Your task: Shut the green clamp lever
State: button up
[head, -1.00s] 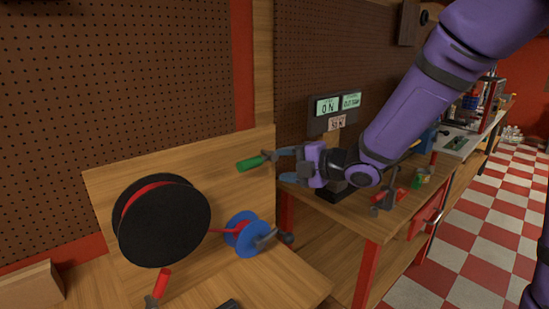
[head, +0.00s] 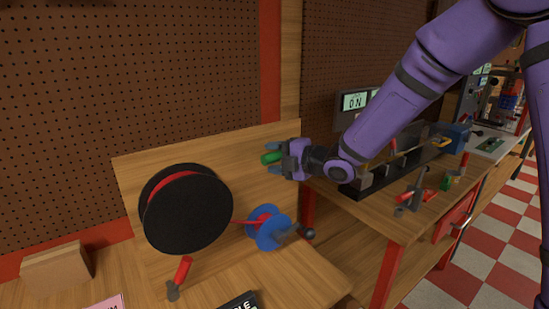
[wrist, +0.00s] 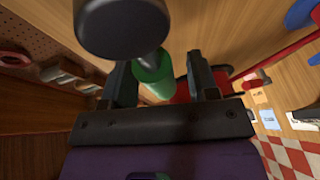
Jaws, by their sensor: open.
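The green clamp lever's grip (head: 271,157) stands in front of the wooden back panel, above the blue spool. My gripper (head: 276,159) is open, with its fingers on either side of the green grip. In the wrist view the green grip (wrist: 152,75) lies between my two dark fingers (wrist: 162,80), nearer the left one. A gap shows on the right; I cannot tell whether the left finger touches it. A dark round part (wrist: 124,25) sits at the grip's far end. The clamp's base and pivot are not clear in the head view.
A large black reel (head: 187,208) and a blue spool (head: 268,229), joined by a red strand, stand below my gripper. A red-handled lever (head: 181,271) is on the near bench. A display (head: 355,101) and several tools stand on the right bench. A wooden block (head: 57,265) lies at left.

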jog(key=shift+a, duration=0.1)
grip_shut()
dwell(0.3)
jog(key=r+m+y, duration=0.1)
jog(key=r+m, duration=0.1)
jog(key=m, duration=0.1)
jog(key=shift+w+d+r+y, duration=0.2)
jog(key=shift+r+y, duration=0.1)
jog(key=shift+y, duration=0.1)
jog(key=m, duration=0.1)
jog(key=r+m, duration=0.1)
jog(key=t+y, duration=0.1)
jog(key=shift+w+d+r+m, duration=0.25)
jog(key=shift+d+r+m, duration=0.05)
jog(key=shift+d+m, duration=0.1)
jog(key=m, duration=0.1)
jog(key=r+m, duration=0.1)
jog(key=shift+w+d+r+m+t+y, duration=0.1)
jog(key=shift+w+d+m+t+y, duration=0.2)
jog(key=shift+d+t+y, duration=0.1)
jog(key=shift+w+d+r+m+t, duration=0.2)
jog(key=shift+d+r+m+t, duration=0.15)
jog(key=shift+m, duration=0.45)
jog(key=shift+w+d+r+m+t, duration=0.25)
jog(key=shift+m+t, duration=0.2)
jog(key=shift+m, duration=0.35)
